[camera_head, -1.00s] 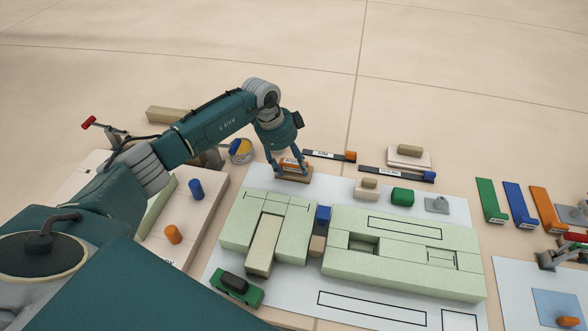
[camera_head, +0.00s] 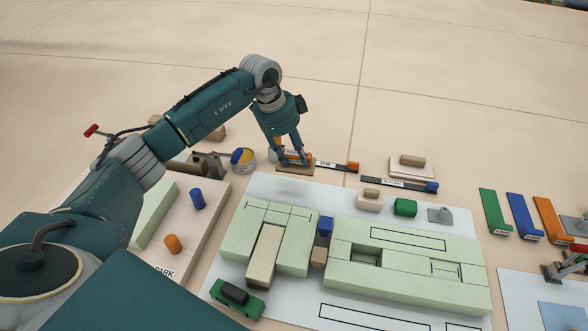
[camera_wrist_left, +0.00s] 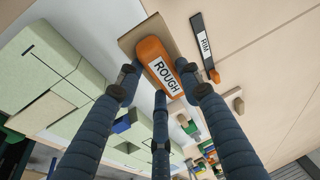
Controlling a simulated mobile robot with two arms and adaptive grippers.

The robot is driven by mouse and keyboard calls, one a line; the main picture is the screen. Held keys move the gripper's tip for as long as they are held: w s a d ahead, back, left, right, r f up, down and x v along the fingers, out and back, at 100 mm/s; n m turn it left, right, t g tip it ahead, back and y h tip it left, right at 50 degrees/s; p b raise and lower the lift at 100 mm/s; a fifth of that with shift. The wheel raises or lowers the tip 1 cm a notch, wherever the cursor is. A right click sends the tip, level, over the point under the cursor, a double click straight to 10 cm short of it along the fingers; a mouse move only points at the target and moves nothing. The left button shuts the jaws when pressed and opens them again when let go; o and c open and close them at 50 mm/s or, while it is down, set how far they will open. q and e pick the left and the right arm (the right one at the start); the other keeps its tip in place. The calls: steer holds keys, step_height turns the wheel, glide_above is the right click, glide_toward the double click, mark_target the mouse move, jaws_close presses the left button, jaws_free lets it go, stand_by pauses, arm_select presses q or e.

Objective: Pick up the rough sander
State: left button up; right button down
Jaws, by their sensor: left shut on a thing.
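The rough sander (camera_head: 295,170) has an orange grip labelled ROUGH on a flat tan base. It also shows in the left wrist view (camera_wrist_left: 165,73), between the dark fingers. My left gripper (camera_head: 293,160) is shut on the sander's orange grip from above, behind the pale sheet's back edge. The fingers partly hide the grip in the head view. The head view does not clearly show how far the base is from the floor. My right gripper is not in view.
A RIM tool (camera_head: 335,166) lies close to the right of the sander, with a RETURN tool (camera_head: 398,183) beyond. A paint tin (camera_head: 243,161) stands to the left. Green panel blocks (camera_head: 405,273) cover much of the pale sheet (camera_head: 285,192). The floor behind is clear.

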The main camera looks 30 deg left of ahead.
mark_target(294, 156)
arm_select(q)
step_height(294, 156, up, 13)
steer(key=shift+b, duration=0.45)
